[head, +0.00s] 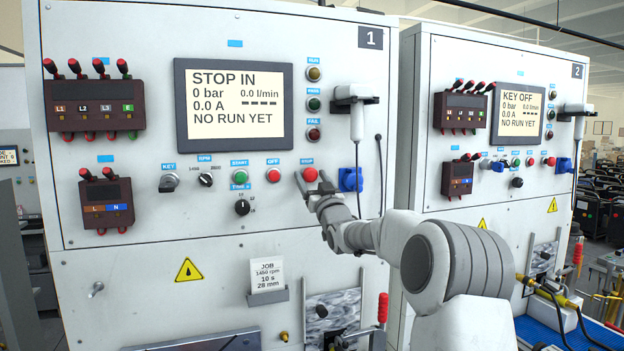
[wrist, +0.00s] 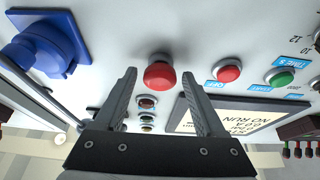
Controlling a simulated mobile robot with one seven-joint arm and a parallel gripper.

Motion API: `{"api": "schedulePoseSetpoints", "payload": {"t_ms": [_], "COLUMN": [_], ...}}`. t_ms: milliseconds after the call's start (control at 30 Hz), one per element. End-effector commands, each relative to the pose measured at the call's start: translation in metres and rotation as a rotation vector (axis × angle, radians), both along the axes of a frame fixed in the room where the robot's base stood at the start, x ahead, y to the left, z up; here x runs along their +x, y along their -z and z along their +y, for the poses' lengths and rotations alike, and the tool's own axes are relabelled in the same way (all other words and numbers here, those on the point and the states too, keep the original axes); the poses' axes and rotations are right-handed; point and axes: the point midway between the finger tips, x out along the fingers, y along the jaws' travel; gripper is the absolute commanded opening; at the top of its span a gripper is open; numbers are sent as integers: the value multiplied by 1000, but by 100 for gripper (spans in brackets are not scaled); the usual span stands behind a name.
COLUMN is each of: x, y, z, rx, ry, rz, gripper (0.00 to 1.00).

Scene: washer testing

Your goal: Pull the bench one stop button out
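The bench one stop button (head: 309,173) is a red round knob under the blue STOP label, right of the red OFF button (head: 273,175). Bench one's screen (head: 233,105) reads STOP IN, 0 bar, NO RUN YET. My gripper (head: 313,180) is at the stop button, its fingers spread. In the wrist view the stop button (wrist: 159,75) shows between the two fingertips of my gripper (wrist: 158,77), with a gap on each side. The gripper is open and holds nothing. How deep the fingertips reach along the knob is hard to tell.
A blue socket (head: 350,180) is close right of the stop button, with a white handset and cable (head: 356,112) above it. The key switch (head: 168,182) and other knobs sit to the left. Bench two (head: 500,150) stands at the right behind my arm.

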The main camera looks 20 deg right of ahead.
Motion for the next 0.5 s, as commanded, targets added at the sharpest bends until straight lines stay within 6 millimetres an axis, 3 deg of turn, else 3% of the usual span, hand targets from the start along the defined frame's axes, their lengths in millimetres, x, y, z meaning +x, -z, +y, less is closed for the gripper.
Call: {"api": "schedulePoseSetpoints", "payload": {"t_ms": [33,367,500], "x": [0,0,0], "y": [0,0,0], "z": [0,0,0], "rx": [0,0,0], "ry": [0,0,0], "rz": [0,0,0], "gripper": [61,1,0]}}
